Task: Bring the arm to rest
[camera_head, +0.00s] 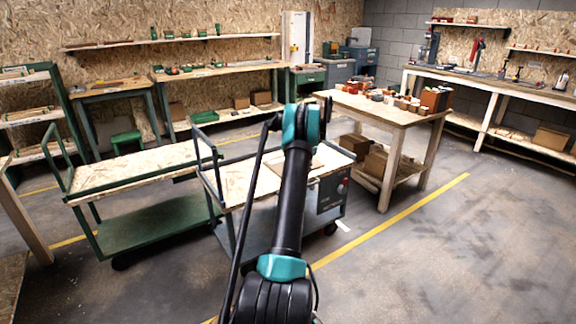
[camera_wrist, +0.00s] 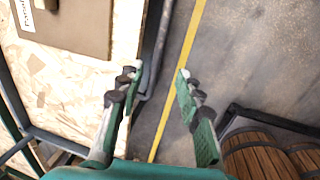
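My gripper (camera_wrist: 160,70) shows in the wrist view with its two green and black fingers apart. Nothing is between them; grey floor with a yellow line shows through the gap. The fingers are over the edge of a cart's chipboard top (camera_wrist: 75,88). In the head view my arm rises from the bottom middle in front of the carts, and I cannot make out the gripper clearly there.
A brown flat piece (camera_wrist: 75,22) with a white label lies on the cart top. Wooden barrels (camera_wrist: 262,155) are at the lower right. A green cart (camera_head: 135,168) and a table with small items (camera_head: 385,112) flank my arm. Open floor (camera_head: 470,250) lies right.

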